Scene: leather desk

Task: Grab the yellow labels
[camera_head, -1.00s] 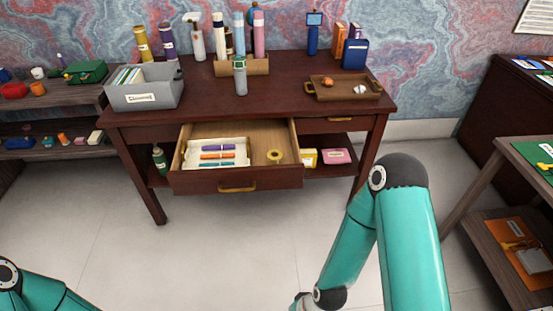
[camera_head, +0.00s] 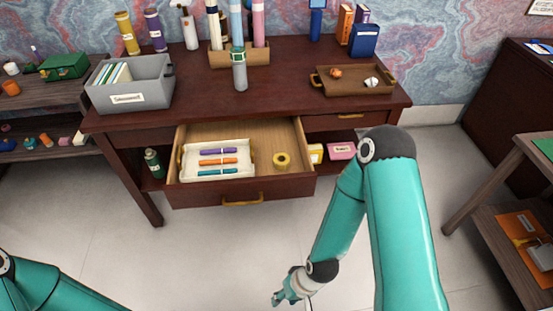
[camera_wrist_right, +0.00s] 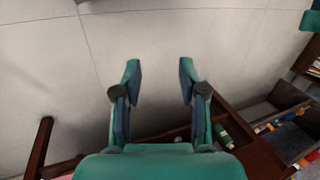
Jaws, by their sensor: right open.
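A small yellow roll (camera_head: 282,160), the likely yellow labels, lies in the right part of the open desk drawer (camera_head: 240,193) in the head view. A yellow box (camera_head: 316,152) is partly hidden on the shelf under the desk. My right gripper (camera_head: 284,297) is low in front of the desk, below and apart from the drawer. The right wrist view shows its two fingers (camera_wrist_right: 159,68) spread, with nothing between them but floor behind. My left arm shows at the bottom left, but its gripper is out of view.
A white tray (camera_head: 190,174) with several markers fills the drawer's left part. On the desk (camera_head: 205,112) stand a grey bin (camera_head: 155,95), a wooden holder (camera_head: 258,61) with tubes, and a brown tray (camera_head: 345,90). A pink box (camera_head: 342,151) sits on the lower shelf. The floor before the desk is clear.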

